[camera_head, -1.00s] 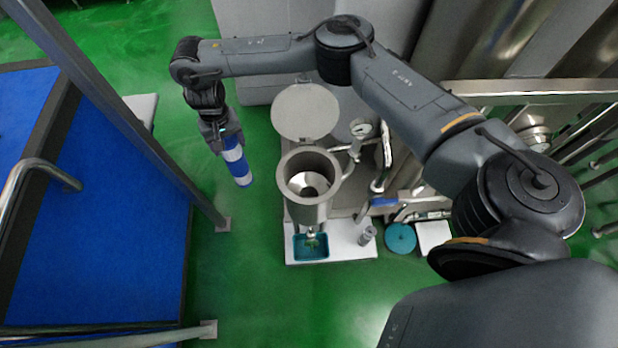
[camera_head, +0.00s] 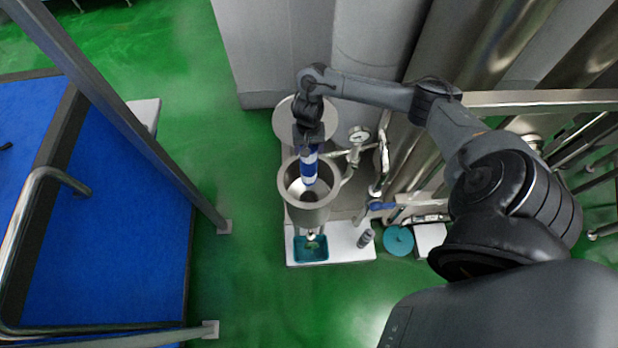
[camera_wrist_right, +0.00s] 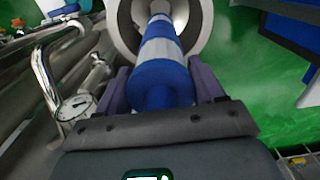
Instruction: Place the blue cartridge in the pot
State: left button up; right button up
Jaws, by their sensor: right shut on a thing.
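The blue cartridge (camera_head: 309,166), a cylinder with blue and white bands, is held above the mouth of the metal pot (camera_head: 292,206), with its lower end over or just inside the opening. My right gripper (camera_head: 309,143) is shut on the cartridge's upper end. In the right wrist view the cartridge (camera_wrist_right: 162,62) lies between the two purple-grey fingers (camera_wrist_right: 160,88) and points into the pot (camera_wrist_right: 203,28). The round pot lid (camera_head: 284,125) stands open behind, partly hidden by my arm. My left gripper is not in view.
A pressure gauge (camera_head: 358,134) and pipes stand right of the pot. A teal tray (camera_head: 299,256) sits on the white base (camera_head: 345,251) below it. A metal rail (camera_head: 130,130) and blue platform (camera_head: 90,260) are at left. Green floor between is clear.

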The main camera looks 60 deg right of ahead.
jog(key=b, duration=1.1)
send_near(309, 184)
jog(key=shift+w+d+f, duration=0.1)
jog(key=shift+w+d, duration=0.25)
jog(key=shift+d, duration=0.2)
jog(key=shift+w+d+f, duration=0.1)
jog(key=shift+w+d, duration=0.2)
jog(key=shift+d, duration=0.25)
notch_tip(309, 184, down, 15)
jog(key=b, duration=0.8)
jog(key=shift+r, duration=0.2)
notch_tip(309, 184, down, 4)
jog(key=shift+r+b, duration=0.25)
jog(key=shift+b, duration=0.55)
jog(key=o, duration=1.3)
jog(key=shift+f, duration=0.1)
